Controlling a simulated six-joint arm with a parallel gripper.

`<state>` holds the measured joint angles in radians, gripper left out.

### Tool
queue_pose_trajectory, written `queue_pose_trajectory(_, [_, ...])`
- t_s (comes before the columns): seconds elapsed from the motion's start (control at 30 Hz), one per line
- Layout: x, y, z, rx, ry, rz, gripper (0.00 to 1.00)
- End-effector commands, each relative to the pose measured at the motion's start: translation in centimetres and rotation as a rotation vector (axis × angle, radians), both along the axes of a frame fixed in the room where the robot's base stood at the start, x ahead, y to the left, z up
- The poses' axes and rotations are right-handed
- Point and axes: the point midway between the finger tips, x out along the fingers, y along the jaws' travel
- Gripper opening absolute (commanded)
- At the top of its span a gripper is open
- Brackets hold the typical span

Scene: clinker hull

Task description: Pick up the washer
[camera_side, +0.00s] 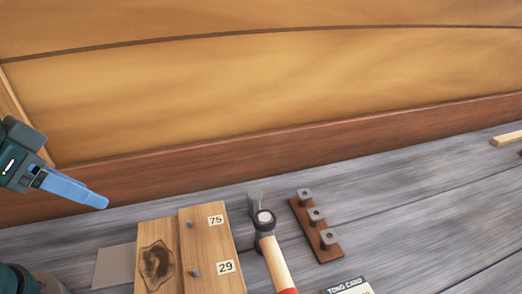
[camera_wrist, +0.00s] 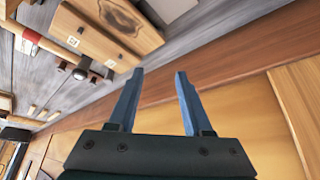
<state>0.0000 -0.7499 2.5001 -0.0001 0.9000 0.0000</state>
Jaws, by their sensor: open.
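I cannot pick out a loose washer with certainty in either view. A dark brown strip (camera_side: 322,240) right of the hammer carries three small grey metal pieces (camera_side: 316,215); they are too small to tell whether any is a washer. My gripper (camera_side: 103,203) is at the far left of the side view, above the planks and left of the wooden blocks. In the wrist view my gripper (camera_wrist: 159,72) has its two blue fingers apart, with nothing between them.
Wooden blocks (camera_side: 207,255) with two grey nail heads and labels 75 and 29 stand at the front. A hammer (camera_side: 275,260) lies beside them. A flat grey piece (camera_side: 115,266) lies to their left. A card (camera_side: 348,287) is at the bottom edge. The plank wall (camera_side: 260,80) rises behind.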

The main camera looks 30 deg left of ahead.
Motion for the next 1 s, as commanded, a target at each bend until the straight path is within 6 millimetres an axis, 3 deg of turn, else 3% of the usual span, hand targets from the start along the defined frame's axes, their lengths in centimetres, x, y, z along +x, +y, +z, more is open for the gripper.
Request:
queue_pose_trajectory(0.23, [0.2, 0.0, 0.2, 0.005, -0.008, -0.012, 0.5])
queue_pose_trajectory(0.47, [4.0, -0.7, 4.7, 0.013, -0.111, -0.071, 0.5])
queue_pose_trajectory(0.7, [10.5, -4.5, 8.2, 0.012, -0.142, -0.233, 0.5])
queue_pose_trajectory(0.83, [13.9, -7.6, 8.5, 0.011, -0.139, -0.325, 0.5])
queue_pose_trajectory(1.0, [17.4, -12.4, 7.2, 0.007, -0.12, -0.448, 0.5])
